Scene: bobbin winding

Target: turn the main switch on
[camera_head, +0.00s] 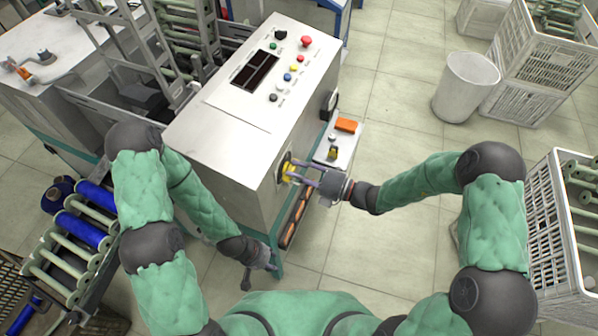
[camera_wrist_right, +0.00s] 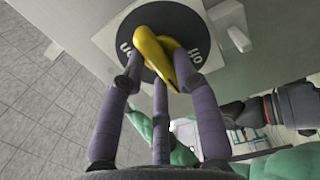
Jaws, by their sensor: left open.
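The main switch (camera_head: 288,171) is a yellow knob on a dark round plate on the front of the machine cabinet. In the right wrist view the knob (camera_wrist_right: 158,48) lies diagonally on the plate (camera_wrist_right: 205,38), which bears small white on and off lettering. My right gripper (camera_head: 306,176) is at the switch. Its fingers (camera_wrist_right: 160,75) are around the knob, with the tips close to both sides; I cannot tell whether they press on it. My left gripper (camera_head: 260,266) is open and empty, low beside the cabinet's front corner.
The cabinet top (camera_head: 225,115) carries buttons, a red mushroom button (camera_head: 305,41) and a dark display. A small shelf with an orange item (camera_head: 346,125) is close behind my right gripper. White crates (camera_head: 545,65) and a bin (camera_head: 465,85) stand right. Floor between is clear.

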